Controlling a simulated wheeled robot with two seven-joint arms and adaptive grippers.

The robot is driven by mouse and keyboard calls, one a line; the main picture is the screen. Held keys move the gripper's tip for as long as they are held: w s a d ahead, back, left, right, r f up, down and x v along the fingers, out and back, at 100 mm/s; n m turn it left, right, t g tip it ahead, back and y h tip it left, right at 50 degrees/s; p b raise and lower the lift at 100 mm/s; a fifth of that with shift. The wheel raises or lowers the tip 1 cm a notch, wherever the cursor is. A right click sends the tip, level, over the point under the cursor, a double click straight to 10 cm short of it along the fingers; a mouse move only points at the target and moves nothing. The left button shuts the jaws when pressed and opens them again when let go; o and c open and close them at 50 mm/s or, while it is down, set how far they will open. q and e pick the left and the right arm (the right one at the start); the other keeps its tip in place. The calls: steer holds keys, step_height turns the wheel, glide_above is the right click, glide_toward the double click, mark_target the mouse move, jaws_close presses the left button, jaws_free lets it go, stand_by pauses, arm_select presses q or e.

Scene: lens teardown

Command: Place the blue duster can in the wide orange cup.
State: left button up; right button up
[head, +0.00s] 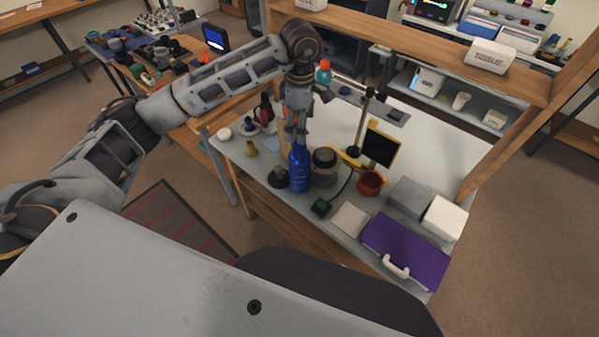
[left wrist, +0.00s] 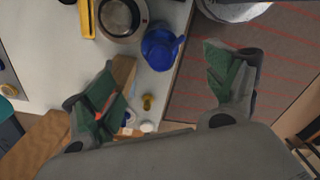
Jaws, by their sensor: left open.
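The blue duster can (head: 299,172) stands upright near the front edge of the white worktop (head: 325,212). In the left wrist view the blue can (left wrist: 162,46) shows near the top, beyond the fingertips and between their lines. My left gripper (head: 297,132) is open and empty, pointing down above and just behind the can in the head view. Its spread fingers fill both sides of the left wrist view (left wrist: 165,90). A wide red-orange cup (head: 370,184) stands on the worktop to the right of the can, with its mouth up. My right gripper is not in view.
A grey-black round jar (head: 324,165) stands close to the can's right, and a dark object (head: 278,178) to its left. A black panel (head: 381,147) stands behind the cup. Grey (head: 409,196) and white (head: 444,217) boxes and a purple case (head: 405,250) lie to the right.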

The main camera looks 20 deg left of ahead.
mark_target(300, 146)
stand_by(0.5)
arm_select(q)
steer(key=shift+f+p, duration=0.7)
steer(key=shift+f, duration=3.6)
steer(key=shift+f, duration=0.1)
steer(key=shift+a+f+p, duration=0.15)
steer(key=shift+f+p, duration=0.6)
steer(key=shift+f, duration=1.75)
